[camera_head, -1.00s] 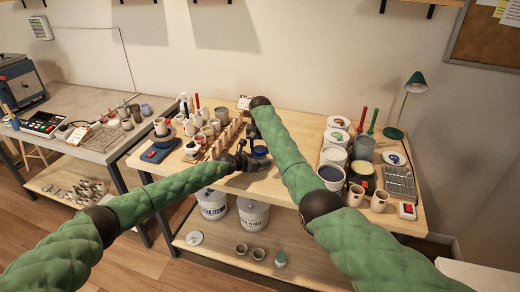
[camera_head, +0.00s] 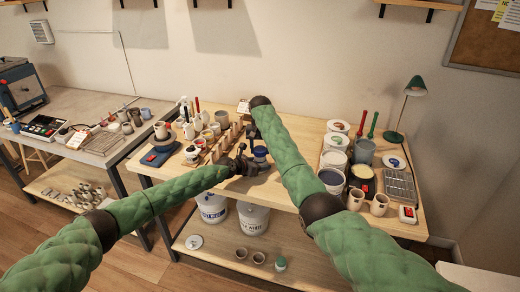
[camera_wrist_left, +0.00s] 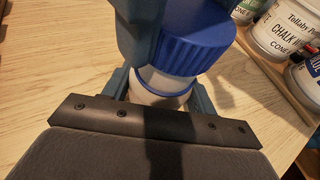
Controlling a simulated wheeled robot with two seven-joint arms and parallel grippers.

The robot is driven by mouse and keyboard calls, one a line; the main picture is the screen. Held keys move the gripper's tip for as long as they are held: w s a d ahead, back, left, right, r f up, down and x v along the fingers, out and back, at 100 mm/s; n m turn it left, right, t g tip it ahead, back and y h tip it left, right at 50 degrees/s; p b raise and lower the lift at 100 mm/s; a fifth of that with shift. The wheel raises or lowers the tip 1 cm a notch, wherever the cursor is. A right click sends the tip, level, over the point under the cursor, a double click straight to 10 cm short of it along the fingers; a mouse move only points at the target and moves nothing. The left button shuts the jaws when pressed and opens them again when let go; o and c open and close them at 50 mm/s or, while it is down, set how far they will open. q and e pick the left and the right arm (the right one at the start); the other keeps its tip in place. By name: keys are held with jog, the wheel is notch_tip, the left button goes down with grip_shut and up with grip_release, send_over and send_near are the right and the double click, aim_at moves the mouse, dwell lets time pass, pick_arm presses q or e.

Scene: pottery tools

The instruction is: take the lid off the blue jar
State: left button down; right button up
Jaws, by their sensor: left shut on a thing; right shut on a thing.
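The blue jar (camera_wrist_left: 160,86) shows in the left wrist view as a pale body under a ribbed blue lid (camera_wrist_left: 196,44). The lid leans to the right over the body, with a pale band showing below it. In the head view the lid (camera_head: 260,151) is near the middle of the table. My left gripper (camera_head: 247,165) is shut on the jar's body, with a finger on each side low down. My right gripper (camera_head: 252,136) comes from above and is shut on the lid; one dark finger (camera_wrist_left: 138,30) lies along the lid's left side. Its other finger is hidden.
A wooden rack (camera_head: 222,142) with bottles and cups stands close on the left. White paint tubs, one a lidless bucket (camera_head: 331,180), stand to the right. Labelled pots (camera_wrist_left: 285,38) show at the wrist view's upper right. Bare wood lies at the table's front.

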aim_at(260, 149)
jog(key=shift+r, duration=2)
pick_arm(q)
jog(key=shift+c, duration=1.9)
grip_release()
jog(key=shift+a+r, duration=0.1)
